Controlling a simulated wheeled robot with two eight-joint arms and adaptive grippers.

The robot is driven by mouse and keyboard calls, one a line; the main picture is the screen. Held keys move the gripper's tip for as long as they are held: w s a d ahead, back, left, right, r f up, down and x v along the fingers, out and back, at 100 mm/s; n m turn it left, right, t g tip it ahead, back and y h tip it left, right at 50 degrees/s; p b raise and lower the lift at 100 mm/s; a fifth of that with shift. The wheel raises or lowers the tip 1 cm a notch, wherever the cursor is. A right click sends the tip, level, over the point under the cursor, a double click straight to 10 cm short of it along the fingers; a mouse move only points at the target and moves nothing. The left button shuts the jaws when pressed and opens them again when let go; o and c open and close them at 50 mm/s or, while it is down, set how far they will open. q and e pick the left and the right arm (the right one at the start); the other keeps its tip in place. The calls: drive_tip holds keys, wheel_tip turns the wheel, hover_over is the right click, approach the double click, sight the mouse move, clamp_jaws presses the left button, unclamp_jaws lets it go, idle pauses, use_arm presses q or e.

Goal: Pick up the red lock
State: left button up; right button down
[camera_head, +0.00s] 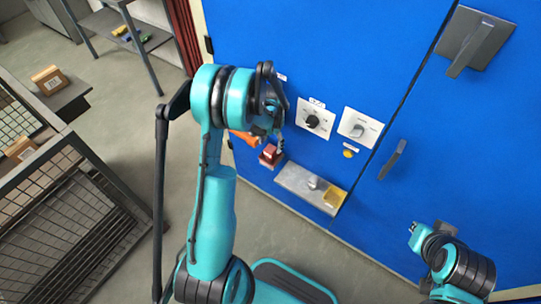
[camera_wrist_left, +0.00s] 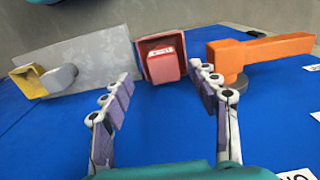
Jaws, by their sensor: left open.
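The red lock (camera_head: 271,155) sits at the lower part of the blue cabinet, between an orange handle and a grey plate. In the left wrist view the red lock (camera_wrist_left: 162,62) shows a white label and lies ahead, between the lines of the two fingers. My left gripper (camera_wrist_left: 161,76) is open and empty, its fingertips on either side of the lock's lower end. I cannot tell whether they touch it. In the head view my left gripper (camera_head: 279,125) is partly hidden by its own wrist. My right arm is at lower right; its fingers are not clear.
The orange handle (camera_wrist_left: 262,50) is close to the right finger in the wrist view. The grey plate (camera_head: 292,180) bears a grey knob and a yellow block (camera_head: 334,198). Dials (camera_head: 313,121) and handles stand out from the blue cabinet (camera_head: 300,50). A mesh cage (camera_head: 70,210) stands left.

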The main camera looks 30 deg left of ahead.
sight(270, 149)
use_arm(q)
drive_tip(key=f+b, duration=0.1)
drive_tip(key=f, duration=0.1)
drive_tip(key=f+b, duration=0.1)
drive_tip(key=f, duration=0.2)
drive_tip(key=shift+w+a+f+b, duration=0.15)
drive_tip(key=shift+a+f+b, duration=0.05)
drive_tip(key=shift+f+b, duration=0.15)
drive_tip(key=shift+r, duration=0.1)
drive_tip(key=c, duration=1.3)
